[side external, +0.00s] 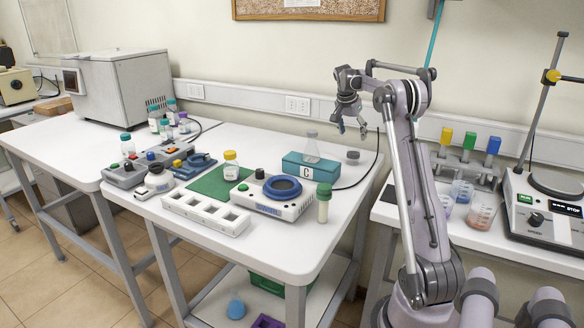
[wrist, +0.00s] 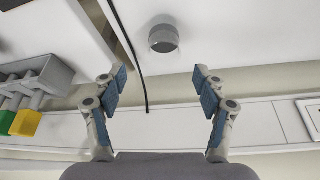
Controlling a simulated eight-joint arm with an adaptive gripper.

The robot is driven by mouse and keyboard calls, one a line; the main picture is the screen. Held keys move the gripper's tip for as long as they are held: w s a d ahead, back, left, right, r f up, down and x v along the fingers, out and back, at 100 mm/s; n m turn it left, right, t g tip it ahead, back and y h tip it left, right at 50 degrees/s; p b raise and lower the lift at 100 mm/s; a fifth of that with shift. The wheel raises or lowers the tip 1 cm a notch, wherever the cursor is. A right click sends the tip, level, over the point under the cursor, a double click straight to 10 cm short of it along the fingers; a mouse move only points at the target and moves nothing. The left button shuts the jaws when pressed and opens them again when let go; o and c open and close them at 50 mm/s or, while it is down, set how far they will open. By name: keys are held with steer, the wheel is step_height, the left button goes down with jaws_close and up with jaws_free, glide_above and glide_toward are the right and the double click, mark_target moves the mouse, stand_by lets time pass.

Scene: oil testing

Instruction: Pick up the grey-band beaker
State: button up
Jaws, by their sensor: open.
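Several clear beakers stand on the right table in the side view. One beaker (side external: 461,191) looks bluish, one (side external: 446,206) purplish, and one (side external: 483,211) has a reddish tint low down. I cannot tell which of them has a grey band. My gripper (side external: 352,128) is open and empty, raised above the back right corner of the middle table, left of and apart from these beakers. In the wrist view my gripper (wrist: 158,82) has its blue-padded fingers spread with nothing between them.
A rack (side external: 466,160) with yellow, green and blue tops and a stirrer (side external: 545,208) stand right.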

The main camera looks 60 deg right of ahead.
mark_target(353, 155)
steer(key=x, duration=0.6)
steer(key=shift+a+f, duration=0.1)
steer(key=shift+f, duration=0.1)
steer(key=shift+w+x, duration=0.2)
steer(key=shift+x, duration=1.05)
steer(key=shift+w+x, duration=0.15)
steer(key=shift+x, duration=1.1)
steer(key=shift+a+f, duration=0.1)
steer(key=shift+a, duration=0.05)
steer(key=c, duration=1.2)
